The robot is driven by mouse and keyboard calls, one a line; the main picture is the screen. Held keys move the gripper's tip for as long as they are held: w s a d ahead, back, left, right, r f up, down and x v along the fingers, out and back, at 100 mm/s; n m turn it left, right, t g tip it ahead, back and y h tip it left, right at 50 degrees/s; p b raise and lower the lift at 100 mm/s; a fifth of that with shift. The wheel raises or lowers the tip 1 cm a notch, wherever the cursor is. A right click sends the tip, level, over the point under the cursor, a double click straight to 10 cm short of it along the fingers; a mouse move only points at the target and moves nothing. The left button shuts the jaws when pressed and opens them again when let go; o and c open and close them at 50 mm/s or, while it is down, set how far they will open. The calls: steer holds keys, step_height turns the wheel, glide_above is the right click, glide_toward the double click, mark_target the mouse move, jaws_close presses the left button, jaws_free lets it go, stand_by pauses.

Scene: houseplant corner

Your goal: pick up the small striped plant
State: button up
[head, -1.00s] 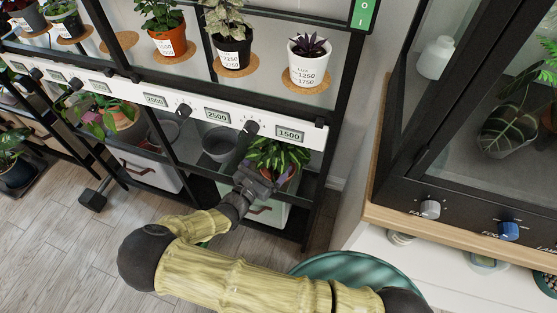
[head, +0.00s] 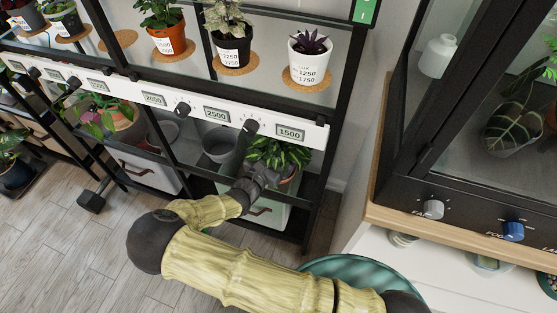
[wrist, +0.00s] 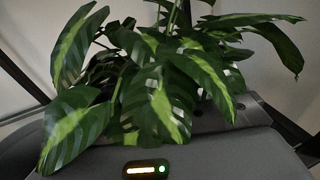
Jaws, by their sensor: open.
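The small striped plant (head: 278,154), with dark green leaves banded in lighter green, stands in a pot on the lower shelf, under the display reading 1500. Part of its pinkish pot (head: 289,177) shows at the right of my gripper. My gripper (head: 264,176) is open, low in front of the plant, with its tips close to the pot. I cannot tell whether the fingers are around the pot or touch it. In the wrist view the striped leaves (wrist: 155,90) hang over my gripper and hide the fingertips and the pot.
A grey empty pot (head: 218,145) stands to the left on the same shelf. A white strip with dials (head: 215,114) runs above the plant. The shelf's black post (head: 322,180) is close on the right. A white bin (head: 268,212) is below.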

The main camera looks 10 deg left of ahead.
mark_target(278, 153)
steer(key=shift+c, duration=0.3)
steer(key=c, duration=1.1)
steer(key=shift+a+r+p, duration=0.2)
steer(key=shift+r+p, duration=0.15)
steer(key=shift+r, duration=0.1)
step_height(278, 153, up, 6)
steer(key=shift+r+p, duration=0.15)
steer(key=shift+p, duration=0.95)
steer(key=a, duration=0.6)
steer(key=w+a, duration=0.1)
steer(key=a, duration=1.2)
steer(key=shift+w+a, duration=0.25)
steer(key=shift+a, duration=0.05)
